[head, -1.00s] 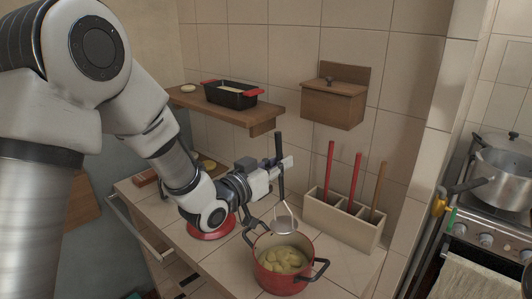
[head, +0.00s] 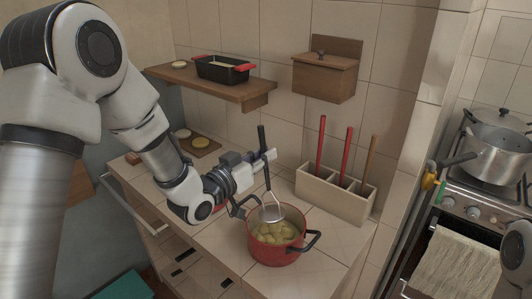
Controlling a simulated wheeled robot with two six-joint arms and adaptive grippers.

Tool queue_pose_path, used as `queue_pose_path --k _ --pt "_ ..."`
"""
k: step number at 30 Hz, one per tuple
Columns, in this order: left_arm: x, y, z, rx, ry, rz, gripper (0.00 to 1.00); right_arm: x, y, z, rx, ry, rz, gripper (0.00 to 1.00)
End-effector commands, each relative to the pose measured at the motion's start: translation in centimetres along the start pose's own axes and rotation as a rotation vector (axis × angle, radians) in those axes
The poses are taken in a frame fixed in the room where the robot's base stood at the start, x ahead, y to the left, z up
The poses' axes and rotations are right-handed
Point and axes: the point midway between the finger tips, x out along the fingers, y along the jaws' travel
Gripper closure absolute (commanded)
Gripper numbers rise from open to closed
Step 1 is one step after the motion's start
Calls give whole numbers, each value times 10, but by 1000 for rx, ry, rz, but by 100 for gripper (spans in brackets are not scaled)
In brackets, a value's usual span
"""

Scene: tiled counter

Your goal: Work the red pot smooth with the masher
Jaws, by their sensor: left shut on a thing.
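The red pot (head: 276,256) stands on the tiled counter with dark handles, and pale yellow chunks (head: 277,233) lie inside it. My left gripper (head: 266,156) is shut on the dark handle of the masher (head: 262,139), above and behind the pot. The masher is near upright, and its round pale head (head: 271,213) is at the pot's mouth, over the chunks. I cannot tell whether the head touches them. My right gripper is not in view; a pale part of mine shows at the lower right edge.
A beige divided holder (head: 334,195) with two red handles and a brown one stands right of the pot. A wall shelf (head: 208,83) bears a black dish with red handles (head: 222,69). A stove with a steel pot (head: 496,154) is at right.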

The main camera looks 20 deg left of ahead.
Motion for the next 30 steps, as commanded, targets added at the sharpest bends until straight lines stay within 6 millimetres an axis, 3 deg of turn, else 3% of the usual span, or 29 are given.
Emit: queue_pose_path --k 1,21,30 --pt "0 0 10 1 0 1 100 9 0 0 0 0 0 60" --pt "0 0 74 -1 -1 0 100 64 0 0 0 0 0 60" --pt "0 0 84 -1 -1 0 100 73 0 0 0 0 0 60"
